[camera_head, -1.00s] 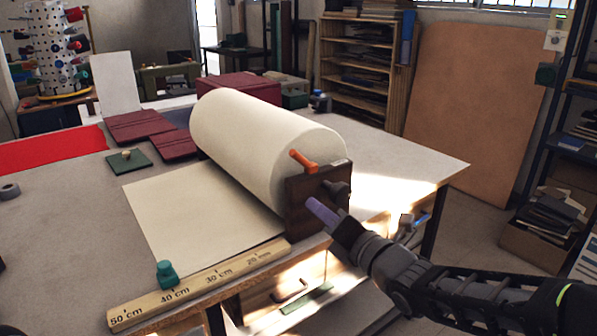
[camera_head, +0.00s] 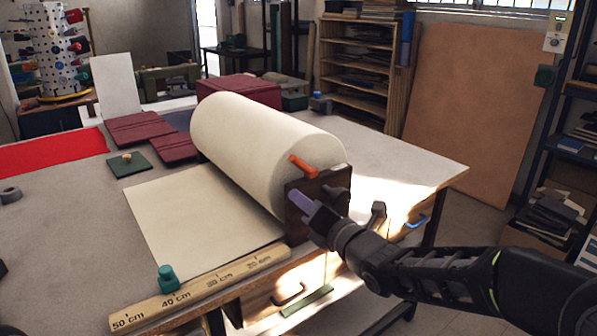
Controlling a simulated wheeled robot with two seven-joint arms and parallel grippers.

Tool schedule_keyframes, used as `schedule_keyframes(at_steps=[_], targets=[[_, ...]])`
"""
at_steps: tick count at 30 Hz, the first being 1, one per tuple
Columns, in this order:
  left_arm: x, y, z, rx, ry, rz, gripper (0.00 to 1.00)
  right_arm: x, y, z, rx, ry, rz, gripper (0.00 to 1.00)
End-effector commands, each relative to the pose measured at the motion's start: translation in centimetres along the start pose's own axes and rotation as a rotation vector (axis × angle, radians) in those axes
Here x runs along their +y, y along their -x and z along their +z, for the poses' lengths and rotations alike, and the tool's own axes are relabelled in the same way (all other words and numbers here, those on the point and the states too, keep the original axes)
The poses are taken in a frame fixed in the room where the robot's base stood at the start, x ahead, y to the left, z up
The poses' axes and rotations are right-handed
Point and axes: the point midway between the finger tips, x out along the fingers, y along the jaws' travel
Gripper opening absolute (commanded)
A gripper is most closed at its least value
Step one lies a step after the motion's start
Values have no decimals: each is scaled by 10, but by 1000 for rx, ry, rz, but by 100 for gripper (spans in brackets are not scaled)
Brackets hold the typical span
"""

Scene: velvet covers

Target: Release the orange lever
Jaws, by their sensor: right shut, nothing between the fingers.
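The orange lever (camera_head: 303,166) sticks out at the near end of a large cream roll (camera_head: 262,145), just above the dark wooden end bracket (camera_head: 298,222). My right gripper (camera_head: 300,200) comes in from the lower right. Its purple fingertips are shut with nothing between them. They are in front of the bracket's face, below the lever and apart from it; whether they touch the bracket I cannot tell. The gripper and wrist hide part of the bracket's lower right. My left gripper is not in view.
A cream sheet (camera_head: 195,222) lies flat from the roll. A wooden ruler (camera_head: 205,288) with a green slider (camera_head: 168,279) runs along the table's front edge. A dark knob (camera_head: 340,184) is on the bracket. Dark red covers (camera_head: 140,127) lie behind left. The table right of the roll is clear.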

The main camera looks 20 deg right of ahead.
Motion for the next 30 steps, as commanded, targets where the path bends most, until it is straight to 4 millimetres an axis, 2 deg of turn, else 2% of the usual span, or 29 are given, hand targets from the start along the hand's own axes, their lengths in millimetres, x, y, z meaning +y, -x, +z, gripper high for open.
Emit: schedule_keyframes(at_steps=[1,6,9,15,30], targets=[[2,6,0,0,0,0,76,2,-12,1,3,0,0,0],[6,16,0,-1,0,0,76,2,-44,4,0,0,0,0],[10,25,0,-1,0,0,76,3,-45,24,-3,1,-1,0],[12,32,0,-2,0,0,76,1,-49,38,-1,0,0,0],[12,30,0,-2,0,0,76,0,-49,39,-1,-6,0,0]])
